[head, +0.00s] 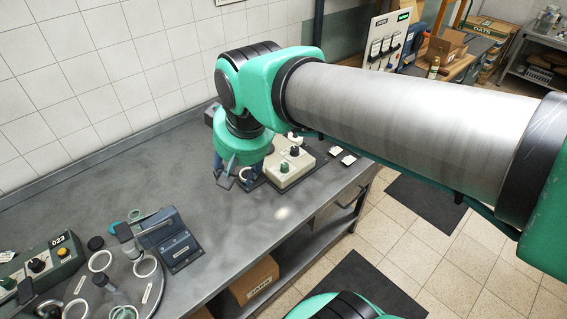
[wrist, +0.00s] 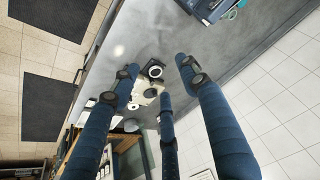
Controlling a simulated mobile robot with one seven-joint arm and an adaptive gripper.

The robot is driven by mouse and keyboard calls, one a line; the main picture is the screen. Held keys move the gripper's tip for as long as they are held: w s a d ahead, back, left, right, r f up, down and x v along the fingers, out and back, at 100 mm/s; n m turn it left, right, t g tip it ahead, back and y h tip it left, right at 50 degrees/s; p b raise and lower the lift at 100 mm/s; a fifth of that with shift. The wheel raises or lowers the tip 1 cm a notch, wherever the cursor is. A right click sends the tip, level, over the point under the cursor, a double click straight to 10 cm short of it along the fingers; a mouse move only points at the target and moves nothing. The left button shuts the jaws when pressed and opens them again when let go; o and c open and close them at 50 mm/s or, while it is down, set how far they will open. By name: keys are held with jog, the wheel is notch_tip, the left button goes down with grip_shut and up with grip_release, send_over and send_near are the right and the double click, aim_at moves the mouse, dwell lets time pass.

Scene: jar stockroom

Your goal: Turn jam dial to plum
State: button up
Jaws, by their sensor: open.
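A cream control box (head: 291,170) stands on the grey bench below my arm. My gripper (head: 235,178) is open at the box's left side, partly hidden by my wrist. In the wrist view its blue fingers (wrist: 158,78) are spread and empty, with the cream box (wrist: 146,87) and a round dark knob (wrist: 153,69) beyond them, apart from the fingertips.
A green box marked 023 (head: 48,255) with knobs stands at the bench's left, near a round tray (head: 130,283) of jars and rings. Small pale cards (head: 343,155) lie right of the cream box.

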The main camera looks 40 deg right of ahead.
jog(key=w+d+f+m+g, duration=0.1)
jog(key=w+d+f+m, duration=0.15)
jog(key=w+d, duration=0.5)
jog(key=m+g+p, duration=0.3)
jog(key=m+g, duration=0.1)
jog(key=m, duration=0.3)
send_over(285, 165)
notch_tip(285, 165, down, 19)
jog(key=shift+w+r, duration=0.15)
jog(key=shift+r, duration=0.05)
notch_tip(285, 165, down, 14)
jog(key=shift+r+b, duration=0.1)
jog(key=shift+b, duration=0.4)
jog(key=shift+c, duration=0.3)
